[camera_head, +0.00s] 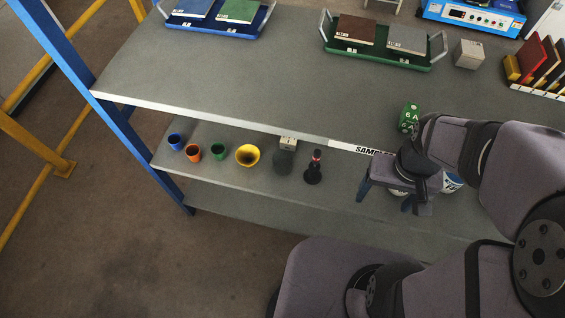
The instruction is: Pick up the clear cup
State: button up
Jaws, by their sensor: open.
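My gripper (390,198) is open, with its fingers apart and pointing down over the right part of the lower shelf. Nothing is seen between the fingers. A white container with blue marks (453,182) is just right of the gripper, partly hidden by it. I cannot make out a clear cup. A blue cup (175,141), an orange cup (193,152) and a green cup (218,150) stand in a row on the lower shelf at left, far from the gripper.
A yellow bowl (248,155), a dark grey object (283,160) and a black bottle with a red band (314,168) stand on the lower shelf (235,190). The upper shelf edge (220,117) overhangs behind them. A green weight (409,117) is near my arm.

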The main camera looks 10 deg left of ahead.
notch_tip(320, 180, up, 8)
jog(key=p, duration=0.8)
jog(key=w+a+f+n+t+y+b, duration=0.1)
jog(key=a+f+n+b, duration=0.2)
jog(key=a+f+b, duration=0.7)
jog(key=w+a+f+n+t+b, duration=0.15)
jog(key=a+f+b, duration=0.35)
jog(key=f+b, duration=1.1)
jog(key=w+a+f+n+t+y+b, duration=0.1)
jog(key=a+f+n+b, duration=0.4)
jog(key=b, duration=1.5)
jog(key=w+a+m+b, duration=0.1)
jog(key=w+a+m, duration=0.1)
jog(key=w, duration=0.2)
jog(key=w+a+m+b, duration=0.1)
jog(key=w+a+m, duration=0.1)
jog(key=w, duration=0.2)
jog(key=w+a+m+b, duration=0.1)
jog(key=w+a+m, duration=0.1)
jog(key=w+a, duration=0.1)
jog(key=shift+w+a+r+t+h+b, duration=0.1)
jog(key=shift+w+t+h+b, duration=0.25)
jog(key=shift+w, duration=0.2)
